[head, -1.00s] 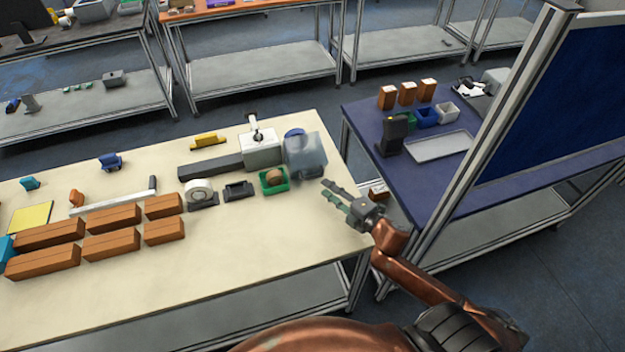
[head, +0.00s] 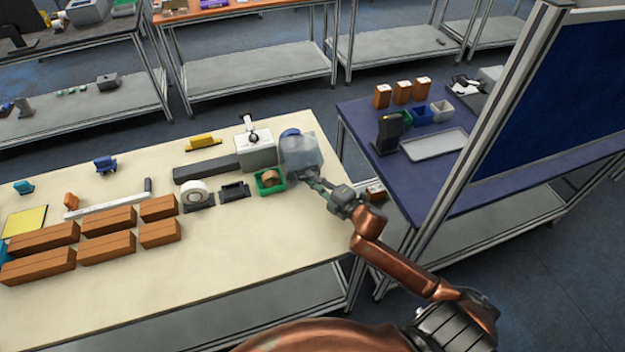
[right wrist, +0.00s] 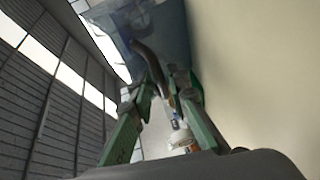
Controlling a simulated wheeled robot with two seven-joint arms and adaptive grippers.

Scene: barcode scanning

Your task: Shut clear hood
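The clear hood (head: 300,157) is at the right end of the cream table, beside a white machine (head: 256,150). A blue round part (head: 290,133) shows behind its upper edge. My right gripper (head: 312,182) is at the hood's lower front edge. In the right wrist view the hood (right wrist: 160,25) fills the top. There, a dark curved bar (right wrist: 148,62) lies just ahead of the fingertips of my right gripper (right wrist: 168,88). The fingers stand apart; whether they touch the bar is unclear. My left gripper is not in view.
A green tray (head: 270,188) with a brown round item sits just left of my right gripper. A tape roll (head: 196,191) and several brown boxes (head: 110,218) lie farther left. The table's front right is clear. A blue table (head: 440,185) stands to the right.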

